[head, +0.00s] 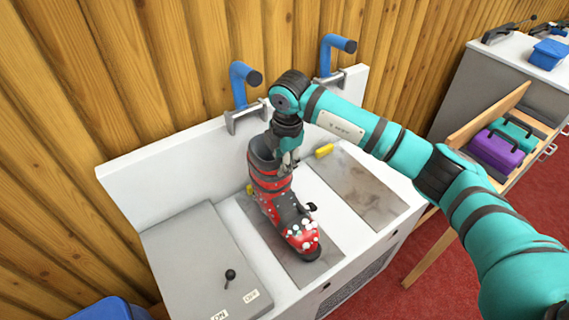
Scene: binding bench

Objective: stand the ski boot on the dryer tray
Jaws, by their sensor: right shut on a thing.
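The red and dark grey ski boot (273,200) is upright in the head view, its toe pointing to the lower right and dotted with white specks. It is over a dark grey tray panel (298,271) set in the white bench. Whether its sole bears fully on the panel cannot be told from this angle. My right gripper (287,160) is shut on the upper shaft of the boot; its fingertips are partly hidden against it. My left gripper is not in view.
A second, stained panel (365,190) to the right is empty. Blue-handled clamps (243,85) stand along the back edge. A grey box with a black lever (230,277) is at left. A wooden drawer (500,115) holds purple and teal cases (496,150).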

